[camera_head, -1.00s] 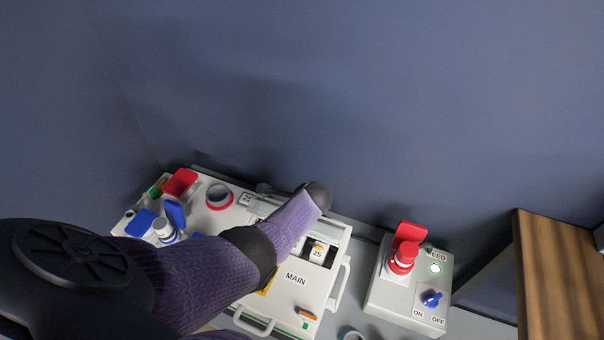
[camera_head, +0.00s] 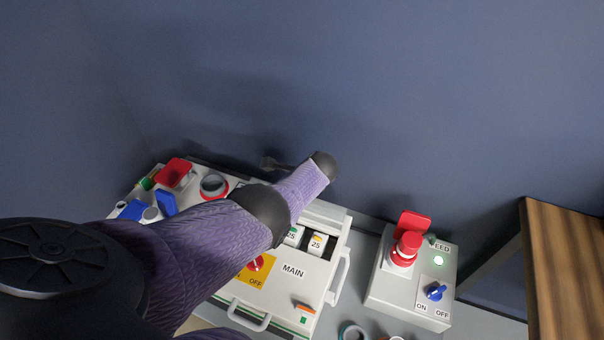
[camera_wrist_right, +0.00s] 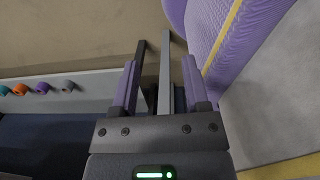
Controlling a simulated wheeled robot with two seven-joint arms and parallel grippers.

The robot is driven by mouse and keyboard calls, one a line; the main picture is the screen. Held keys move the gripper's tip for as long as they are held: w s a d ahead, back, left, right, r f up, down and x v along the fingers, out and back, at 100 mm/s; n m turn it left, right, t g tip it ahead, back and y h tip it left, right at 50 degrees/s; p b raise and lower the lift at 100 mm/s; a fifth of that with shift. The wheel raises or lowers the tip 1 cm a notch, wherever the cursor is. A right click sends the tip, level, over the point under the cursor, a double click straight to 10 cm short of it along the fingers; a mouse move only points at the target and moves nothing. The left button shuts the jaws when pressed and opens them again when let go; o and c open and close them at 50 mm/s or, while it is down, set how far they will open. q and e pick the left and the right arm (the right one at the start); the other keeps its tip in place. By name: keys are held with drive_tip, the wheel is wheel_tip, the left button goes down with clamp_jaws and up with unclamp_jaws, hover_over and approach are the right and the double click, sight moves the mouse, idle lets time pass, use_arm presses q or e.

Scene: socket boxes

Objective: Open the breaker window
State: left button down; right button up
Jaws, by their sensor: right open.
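The grey-white breaker box (camera_head: 285,283) labelled MAIN stands at bottom centre in the head view. Its dark window opening shows breakers marked 25 (camera_head: 316,243). A pale strip (camera_head: 325,213) lies above the opening; I cannot tell whether it is the window's cover. My left arm crosses over the box and hides its left part. A small grey piece (camera_head: 272,163) behind that arm may be my left gripper; its jaws cannot be made out. My right gripper (camera_wrist_right: 153,48) shows in the right wrist view, open and empty, above a beige floor.
A grey control box (camera_head: 405,292) with a red button (camera_head: 406,247), lit green lamp and blue switch stands right of the breaker box. Red and blue sockets (camera_head: 173,172) are at left. A wooden panel (camera_head: 565,270) is at far right. A blue wall stands behind.

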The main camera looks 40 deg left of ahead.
drive_tip(key=shift+a, duration=0.15)
use_arm(q)
drive_tip(key=c, duration=0.9)
unclamp_jaws()
use_arm(e)
drive_tip(key=shift+a, duration=0.1)
use_arm(q)
drive_tip(key=shift+r, duration=0.1)
use_arm(e)
drive_tip(key=shift+r, duration=0.1)
use_arm(q)
drive_tip(key=p+v, duration=0.9)
drive_tip(key=p, duration=0.1)
drive_tip(key=shift+r, duration=0.35)
drive_tip(key=shift+d+r, duration=0.1)
drive_tip(key=shift+d, duration=0.05)
use_arm(e)
wheel_tip(320, 180, up, 10)
drive_tip(key=w+a, duration=0.1)
drive_tip(key=w, duration=0.1)
drive_tip(key=shift+w+a+t, duration=0.15)
drive_tip(key=shift+a+t, duration=0.1)
drive_tip(key=shift+t, duration=0.05)
